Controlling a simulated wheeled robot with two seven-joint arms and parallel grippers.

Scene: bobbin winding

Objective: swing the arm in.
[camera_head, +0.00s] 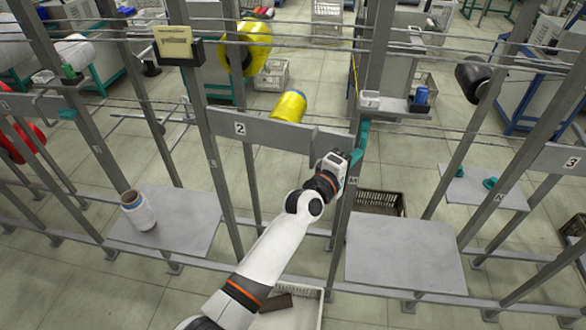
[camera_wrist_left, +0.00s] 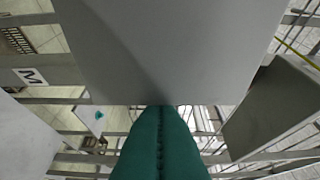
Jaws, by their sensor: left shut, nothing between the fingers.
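My left gripper (camera_head: 361,142) reaches up from the bottom of the head view to the upright post right of the panel marked 2 (camera_head: 268,133). Its teal fingers are shut with nothing between them. In the left wrist view the fingers (camera_wrist_left: 160,145) lie together, with a seam down the middle, and point at the edge of a wide grey surface (camera_wrist_left: 170,50). I cannot tell whether they touch it. A yellow bobbin (camera_head: 289,106) sits at the top edge of the panel. I cannot make out for sure which part is the arm to swing. My right gripper is not in view.
A white bobbin (camera_head: 139,211) stands on the left grey shelf (camera_head: 180,225). The right shelf (camera_head: 400,255) is bare. A large yellow spool (camera_head: 246,48) is behind. Posts and thin rails surround my left arm. A white bin (camera_head: 305,308) is below it.

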